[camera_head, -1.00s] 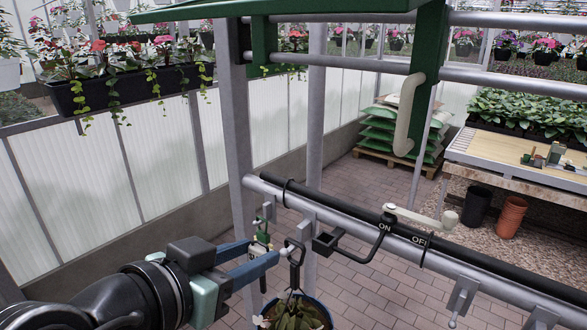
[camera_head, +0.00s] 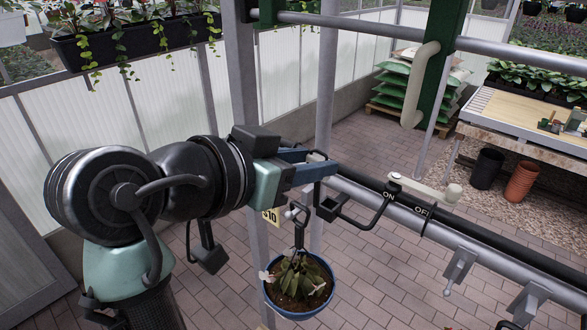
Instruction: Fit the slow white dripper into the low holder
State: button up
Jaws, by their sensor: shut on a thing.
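My gripper (camera_head: 330,168) is at the middle of the picture, its blue fingers pointing right, beside the grey rail. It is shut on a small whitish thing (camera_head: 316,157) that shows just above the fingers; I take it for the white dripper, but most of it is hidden. A black bracket with a square open ring (camera_head: 329,206) hangs from the rail just below and right of the fingertips. It may be the low holder; I cannot tell for sure. The held piece is above the ring and apart from it.
A blue pot with a plant (camera_head: 298,290) hangs below the gripper on a black hook (camera_head: 300,222). A cream lever (camera_head: 425,191) by ON and OFF marks sits on the black pipe (camera_head: 470,228). Grey clamps (camera_head: 460,266) line the rail. Posts stand behind my arm.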

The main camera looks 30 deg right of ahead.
aim_at(315, 194)
jog(key=b+x, duration=0.1)
jog(key=x, duration=0.3)
jog(key=shift+d+r, duration=0.1)
jog(key=shift+r, duration=0.05)
dwell(1.1)
dwell(0.3)
jog(key=shift+f+b, duration=1)
jog(key=shift+f, duration=0.45)
jog(key=shift+f, duration=0.1)
jog(key=shift+f+b, duration=1.15)
jog(key=shift+f, duration=0.25)
